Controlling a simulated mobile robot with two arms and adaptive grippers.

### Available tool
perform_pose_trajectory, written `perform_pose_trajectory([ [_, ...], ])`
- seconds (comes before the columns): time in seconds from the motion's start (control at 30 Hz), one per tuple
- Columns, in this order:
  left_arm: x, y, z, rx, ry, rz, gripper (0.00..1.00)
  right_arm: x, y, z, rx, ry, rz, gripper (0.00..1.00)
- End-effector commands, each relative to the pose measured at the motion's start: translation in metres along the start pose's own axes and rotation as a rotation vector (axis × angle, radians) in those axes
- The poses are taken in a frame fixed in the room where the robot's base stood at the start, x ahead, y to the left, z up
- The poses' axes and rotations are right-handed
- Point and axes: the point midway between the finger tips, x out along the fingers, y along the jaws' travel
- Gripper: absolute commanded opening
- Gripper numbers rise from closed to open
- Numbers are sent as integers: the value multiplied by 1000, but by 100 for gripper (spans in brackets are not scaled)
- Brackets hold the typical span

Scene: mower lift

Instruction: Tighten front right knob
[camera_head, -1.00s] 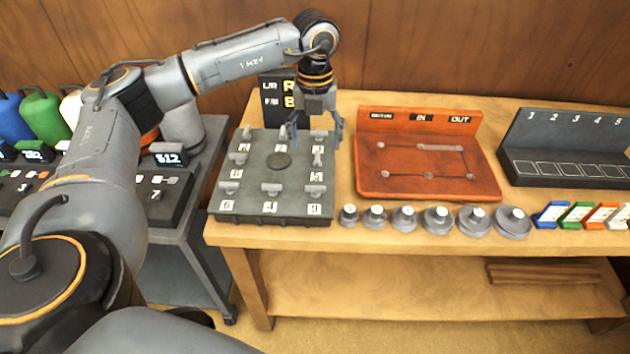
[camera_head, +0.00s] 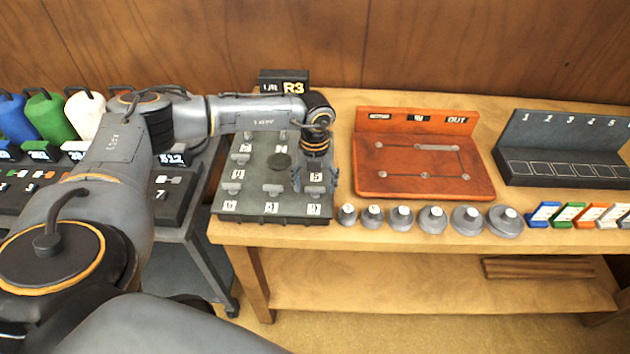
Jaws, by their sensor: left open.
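The dark grey knob board (camera_head: 245,208) sits at the left end of the wooden table. It carries rows of grey T-shaped knobs over white number labels, around a dark round disc (camera_head: 279,161). My left gripper (camera_head: 315,187) is over the front right corner of the board, pointing down, with its fingers open and spread to either side of the front right knob's place. Whether the fingers touch the knob cannot be told. My right gripper is not in view.
An orange panel (camera_head: 425,185) is close on the right, with several grey round weights (camera_head: 401,218) along the table's front edge. A side table (camera_head: 195,232) with colored jugs (camera_head: 48,118) is at left.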

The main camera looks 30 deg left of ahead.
Motion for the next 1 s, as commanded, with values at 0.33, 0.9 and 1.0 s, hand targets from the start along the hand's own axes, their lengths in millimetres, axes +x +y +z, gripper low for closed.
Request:
perform_pose_trajectory([
  [0.33,0,0,0,0,1,0,43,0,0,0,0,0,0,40],
  [0.9,2,0,0,88,1,0,17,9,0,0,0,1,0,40],
  [1.0,3,0,0,153,1,0,17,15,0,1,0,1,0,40],
])
